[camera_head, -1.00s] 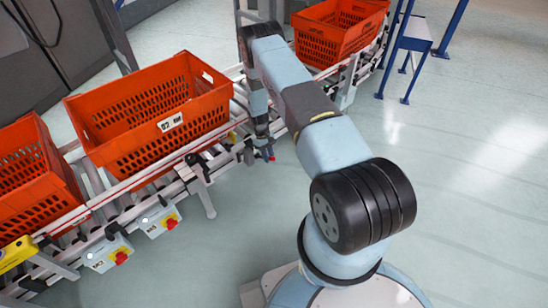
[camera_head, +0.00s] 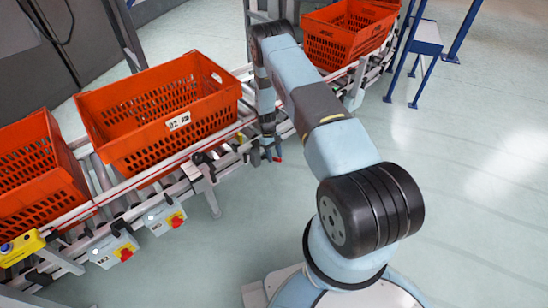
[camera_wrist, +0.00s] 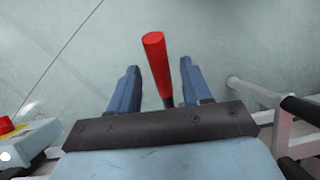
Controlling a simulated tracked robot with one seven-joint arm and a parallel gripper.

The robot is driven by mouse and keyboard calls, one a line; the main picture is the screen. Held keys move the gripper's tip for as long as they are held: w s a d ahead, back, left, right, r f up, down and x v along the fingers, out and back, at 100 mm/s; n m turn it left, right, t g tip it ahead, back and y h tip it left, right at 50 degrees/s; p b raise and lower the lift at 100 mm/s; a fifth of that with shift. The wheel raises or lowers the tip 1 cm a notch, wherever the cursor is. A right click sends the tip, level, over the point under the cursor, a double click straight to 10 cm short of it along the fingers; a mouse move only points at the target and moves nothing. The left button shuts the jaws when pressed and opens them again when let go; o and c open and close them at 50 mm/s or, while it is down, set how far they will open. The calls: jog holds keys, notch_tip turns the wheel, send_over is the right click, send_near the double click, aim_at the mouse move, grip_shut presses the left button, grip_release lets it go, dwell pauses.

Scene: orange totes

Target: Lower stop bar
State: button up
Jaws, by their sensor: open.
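A red handle (camera_wrist: 155,55) on a thin dark rod stands between the two blue fingers of my gripper (camera_wrist: 160,72) in the wrist view. The fingers are open, with a gap on both sides of the handle, so it is not held. In the head view my gripper (camera_head: 268,154) points down at the near side of the conveyor, and the red handle tip (camera_head: 279,159) shows beside it. The bar that the handle works is hidden, so its height cannot be told.
An orange tote (camera_head: 160,110) with a white label stands on the conveyor left of my arm. Other totes stand at the far left (camera_head: 35,165) and far right (camera_head: 345,35). Grey switch boxes with red knobs (camera_head: 173,219) hang on the near rail.

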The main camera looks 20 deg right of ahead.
jog(key=v, duration=1.2)
jog(key=shift+w+r, duration=0.25)
jog(key=shift+r, duration=0.05)
